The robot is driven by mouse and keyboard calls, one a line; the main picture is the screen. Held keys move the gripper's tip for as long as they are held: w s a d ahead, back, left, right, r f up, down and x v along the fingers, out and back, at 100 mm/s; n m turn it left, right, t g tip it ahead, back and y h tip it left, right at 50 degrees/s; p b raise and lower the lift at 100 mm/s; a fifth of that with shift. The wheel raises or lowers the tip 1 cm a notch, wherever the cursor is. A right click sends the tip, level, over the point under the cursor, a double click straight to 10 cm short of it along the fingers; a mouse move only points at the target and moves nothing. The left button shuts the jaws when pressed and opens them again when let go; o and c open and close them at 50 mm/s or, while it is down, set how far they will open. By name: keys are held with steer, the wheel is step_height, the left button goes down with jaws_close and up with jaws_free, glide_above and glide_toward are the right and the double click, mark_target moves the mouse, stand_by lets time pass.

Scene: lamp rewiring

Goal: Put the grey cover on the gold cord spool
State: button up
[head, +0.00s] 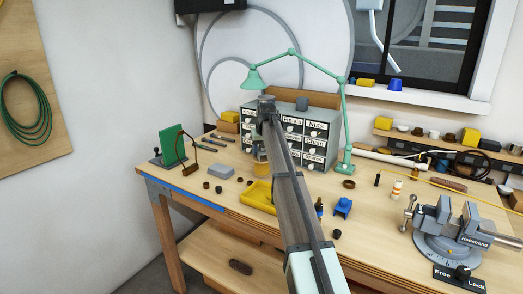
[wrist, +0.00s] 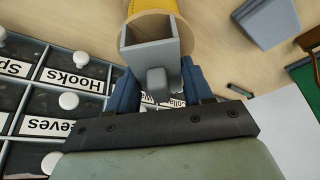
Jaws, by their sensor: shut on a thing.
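My gripper (wrist: 158,84) has its blue fingers shut on the knob of the grey cover (wrist: 150,52), a square, hollow, box-like piece. In the wrist view the cover overlaps the near side of the gold cord spool (wrist: 152,5), which has a pale wooden flange and runs off the top edge. I cannot tell whether the cover touches it. In the head view the spool (head: 260,169) stands on the bench in front of the drawer cabinet, partly hidden by my arm. The cover cannot be made out clearly there.
The labelled drawer cabinet (head: 312,137) stands close behind. A grey block (head: 222,171) and a green board (head: 172,146) are to the left of the spool. A yellow tray (head: 257,196) lies in front. A green lamp (head: 343,125) arches above the cabinet.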

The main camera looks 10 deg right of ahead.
mark_target(264, 154)
steer(key=o, duration=1.1)
steer(key=shift+f, duration=0.1)
steer(key=v, duration=1.2)
